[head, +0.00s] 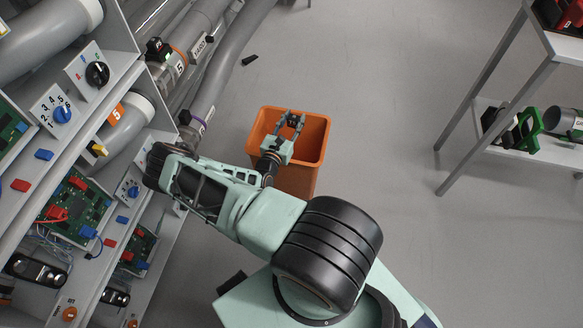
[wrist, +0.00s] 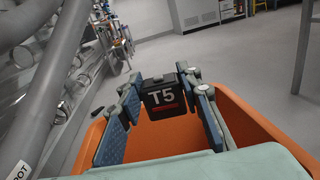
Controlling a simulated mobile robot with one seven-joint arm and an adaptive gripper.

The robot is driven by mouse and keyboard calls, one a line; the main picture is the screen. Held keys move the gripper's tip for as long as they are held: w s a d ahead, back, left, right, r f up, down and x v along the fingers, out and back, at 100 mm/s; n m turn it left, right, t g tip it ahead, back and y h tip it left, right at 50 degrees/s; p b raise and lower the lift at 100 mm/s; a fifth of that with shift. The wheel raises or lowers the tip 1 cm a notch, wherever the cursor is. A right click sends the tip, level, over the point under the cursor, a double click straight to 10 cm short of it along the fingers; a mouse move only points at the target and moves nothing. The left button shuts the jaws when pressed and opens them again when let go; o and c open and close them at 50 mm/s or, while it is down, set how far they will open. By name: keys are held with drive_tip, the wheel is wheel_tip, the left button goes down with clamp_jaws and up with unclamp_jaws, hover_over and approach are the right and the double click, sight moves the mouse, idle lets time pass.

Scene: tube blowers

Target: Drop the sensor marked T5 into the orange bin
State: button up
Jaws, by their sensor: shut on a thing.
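The sensor marked T5 (wrist: 163,97) is a small black block with white lettering and a red line. My gripper (wrist: 160,100) is shut on it, with a blue-padded finger on each side. In the head view my gripper (head: 292,121) is over the orange bin (head: 311,165), within the outline of its opening. The sensor shows there only as a small dark shape between the fingers. The bin's orange rim (wrist: 260,122) also shows below the sensor in the wrist view.
Panels with circuit boards (head: 75,207) and knobs stand at the left. Large grey pipes (head: 215,75) run beside the bin. A metal shelf (head: 480,105) stands at the right. A small black object (head: 250,60) lies on the floor. The floor right of the bin is clear.

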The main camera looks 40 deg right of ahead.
drive_tip(key=shift+f+b, duration=0.35)
drive_tip(key=shift+f, duration=0.4)
drive_tip(key=o, duration=1.2)
drive_tip(key=shift+o, duration=0.2)
drive_tip(key=v, duration=1.2)
